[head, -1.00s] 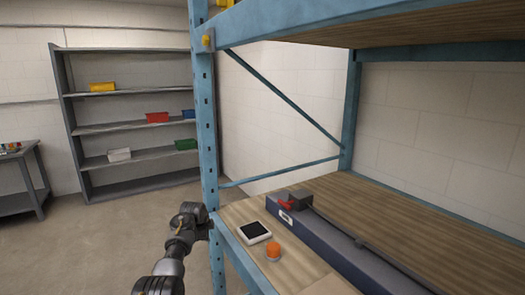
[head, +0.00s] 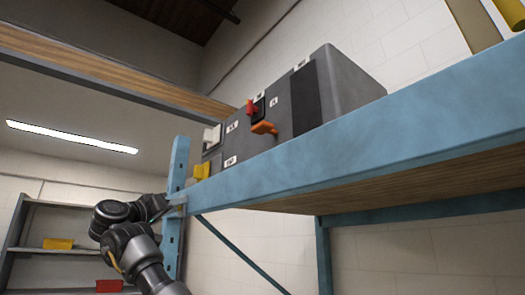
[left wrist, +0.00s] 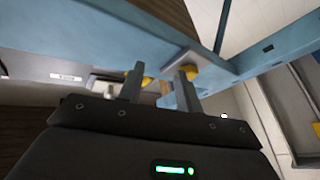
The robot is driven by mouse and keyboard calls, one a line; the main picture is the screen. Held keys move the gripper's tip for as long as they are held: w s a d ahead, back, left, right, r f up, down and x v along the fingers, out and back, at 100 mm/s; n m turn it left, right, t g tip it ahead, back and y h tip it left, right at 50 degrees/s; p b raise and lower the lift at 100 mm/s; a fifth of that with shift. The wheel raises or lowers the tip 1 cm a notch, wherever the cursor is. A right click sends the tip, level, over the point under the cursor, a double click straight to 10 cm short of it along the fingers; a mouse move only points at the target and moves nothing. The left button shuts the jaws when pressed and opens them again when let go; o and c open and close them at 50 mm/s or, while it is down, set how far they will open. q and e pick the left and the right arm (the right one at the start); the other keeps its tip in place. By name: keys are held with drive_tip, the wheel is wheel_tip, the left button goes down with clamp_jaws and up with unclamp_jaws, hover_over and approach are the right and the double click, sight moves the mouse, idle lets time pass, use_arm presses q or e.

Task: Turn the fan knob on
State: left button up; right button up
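A grey control box (head: 345,88) stands on the upper shelf behind the blue beam. Its front carries a red knob (head: 253,107), an orange lever-like knob (head: 264,128), a yellow part (head: 201,171) and a white switch-like part (head: 212,137). Small white labels sit beside them, too small to read, so I cannot tell which is the fan knob. My left gripper (head: 174,204) is by the blue upright, below and left of the box. In the left wrist view its two fingers (left wrist: 158,72) are apart, with nothing visibly held. My right gripper is out of view.
The blue shelf beam (head: 370,130) runs in front of the box's lower edge, and the blue upright (head: 178,165) stands close to my left gripper. A grey shelf unit with a yellow bin (head: 58,244) and a red bin (head: 109,286) is far left.

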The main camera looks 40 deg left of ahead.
use_arm(q)
drive_tip(key=s+d+r+t+h, duration=0.1)
drive_tip(key=s+d+r+h, duration=0.1)
drive_tip(key=d+r, duration=0.2)
drive_tip(key=m+g+h+p, duration=0.1)
drive_tip(key=m+h+p, duration=0.5)
drive_tip(key=m+h, duration=0.3)
approach(247, 104)
drive_tip(key=shift+m+y, duration=0.6)
drive_tip(key=shift+y, duration=0.1)
drive_tip(key=p+x, duration=0.4)
drive_tip(key=x, duration=0.1)
drive_tip(key=p+x, duration=0.2)
drive_tip(key=x, duration=0.1)
drive_tip(key=shift+d+r, duration=0.3)
drive_tip(key=shift+r, duration=0.1)
drive_tip(key=shift+w+p, duration=0.4)
drive_tip(key=shift+p, duration=0.1)
drive_tip(key=shift+d, duration=0.1)
clamp_jaws()
